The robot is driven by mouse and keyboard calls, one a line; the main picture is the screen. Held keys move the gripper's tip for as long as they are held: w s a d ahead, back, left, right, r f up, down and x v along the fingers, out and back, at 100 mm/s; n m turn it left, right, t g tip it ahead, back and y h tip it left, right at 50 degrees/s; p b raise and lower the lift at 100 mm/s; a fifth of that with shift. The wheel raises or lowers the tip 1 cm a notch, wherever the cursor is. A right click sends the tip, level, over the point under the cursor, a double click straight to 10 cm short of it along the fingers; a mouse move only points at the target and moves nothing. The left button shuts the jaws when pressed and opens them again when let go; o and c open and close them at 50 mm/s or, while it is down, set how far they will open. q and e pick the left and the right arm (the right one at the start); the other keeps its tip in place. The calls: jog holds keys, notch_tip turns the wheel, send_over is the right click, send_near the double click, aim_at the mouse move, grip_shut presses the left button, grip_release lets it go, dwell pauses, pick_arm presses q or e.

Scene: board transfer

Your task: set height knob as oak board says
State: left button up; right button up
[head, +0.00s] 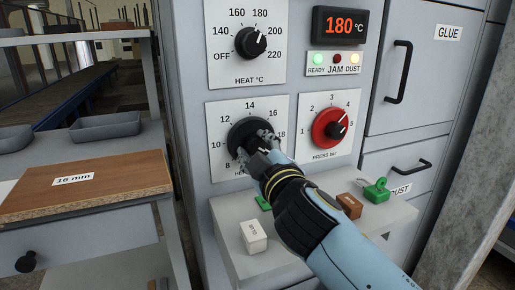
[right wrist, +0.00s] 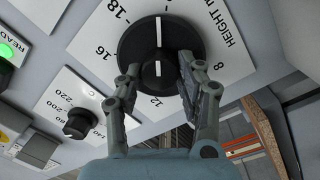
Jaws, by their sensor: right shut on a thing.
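The oak-coloured board (head: 88,186) lies on a grey stand at the left in the head view, with a label (head: 73,180) reading "16 mm". The black height knob (head: 244,130) sits on a white dial plate marked 8 to 18. My right gripper (head: 256,147) is shut on this knob, and its fingers hide the knob's lower right part. In the right wrist view, the two fingers (right wrist: 158,78) lie on either side of the knob (right wrist: 160,42). White marks show on it, but I cannot tell for sure which number it points to. My left gripper is not in view.
The heat knob (head: 251,42) is above and the red press knob (head: 329,127) to the right. A display (head: 338,26) reads 180 °C; the READY and DUST lamps look lit. A white block (head: 254,237), a brown block (head: 349,205) and a green piece (head: 377,190) lie on the ledge below.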

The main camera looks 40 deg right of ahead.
jog(key=n, duration=0.4)
jog(key=shift+f, duration=0.15)
jog(key=shift+f+n, duration=0.1)
jog(key=shift+n, duration=1.6)
jog(key=o, duration=1.1)
jog(key=shift+o, duration=0.2)
jog(key=v, duration=0.7)
jog(key=shift+s, duration=0.3)
jog(key=shift+a, duration=0.1)
jog(key=shift+f, duration=0.1)
